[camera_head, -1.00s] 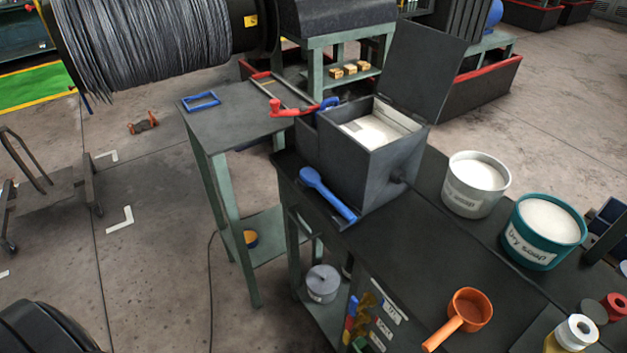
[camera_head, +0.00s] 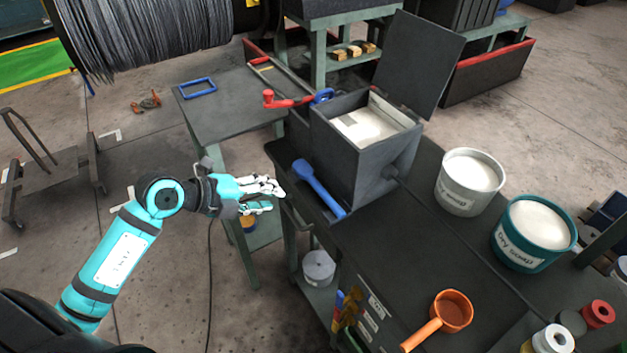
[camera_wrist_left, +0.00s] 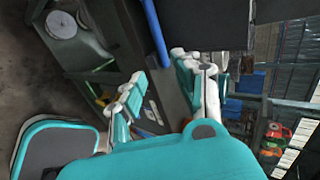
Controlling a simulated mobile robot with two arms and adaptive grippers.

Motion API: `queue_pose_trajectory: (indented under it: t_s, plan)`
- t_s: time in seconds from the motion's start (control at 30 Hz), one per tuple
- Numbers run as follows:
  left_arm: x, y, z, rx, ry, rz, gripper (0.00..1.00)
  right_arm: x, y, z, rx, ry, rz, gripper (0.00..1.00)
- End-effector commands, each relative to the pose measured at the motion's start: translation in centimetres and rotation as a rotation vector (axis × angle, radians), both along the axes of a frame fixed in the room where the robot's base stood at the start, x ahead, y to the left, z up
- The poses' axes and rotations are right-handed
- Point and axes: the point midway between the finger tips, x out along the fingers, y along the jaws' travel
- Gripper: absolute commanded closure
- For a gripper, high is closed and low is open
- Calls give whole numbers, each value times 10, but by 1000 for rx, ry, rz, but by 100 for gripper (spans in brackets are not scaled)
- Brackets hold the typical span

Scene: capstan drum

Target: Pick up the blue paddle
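The blue paddle (camera_head: 318,187) lies on the dark workbench along the near left side of the open soap box. Its wider end points to the back left and its handle to the front right. My left gripper (camera_head: 272,197) is open and empty, just left of the bench edge and apart from the paddle. In the left wrist view the open fingers of my left gripper (camera_wrist_left: 168,95) show, with a blue bar (camera_wrist_left: 155,32), likely the paddle's handle, beyond them. My right gripper is in neither view.
The dark box (camera_head: 351,158) with a raised lid stands behind the paddle. A red crank handle (camera_head: 285,101) sits at its left. A grey bucket (camera_head: 468,184), a teal bucket (camera_head: 527,243) and an orange scoop (camera_head: 447,312) stand on the bench. The bench top between them is clear.

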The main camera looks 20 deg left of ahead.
Motion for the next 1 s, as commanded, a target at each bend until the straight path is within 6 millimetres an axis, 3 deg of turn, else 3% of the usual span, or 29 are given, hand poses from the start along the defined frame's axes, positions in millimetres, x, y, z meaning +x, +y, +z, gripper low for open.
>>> queue_pose_trajectory:
  t_s: [0.5,0.8,1.0]
  plan:
    - [67,-53,-54,-4,0,-1,67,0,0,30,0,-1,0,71]
    - [82,-65,-68,-4,0,-1,67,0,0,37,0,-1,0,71]
    - [101,-81,-88,-5,1,0,67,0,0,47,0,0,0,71]
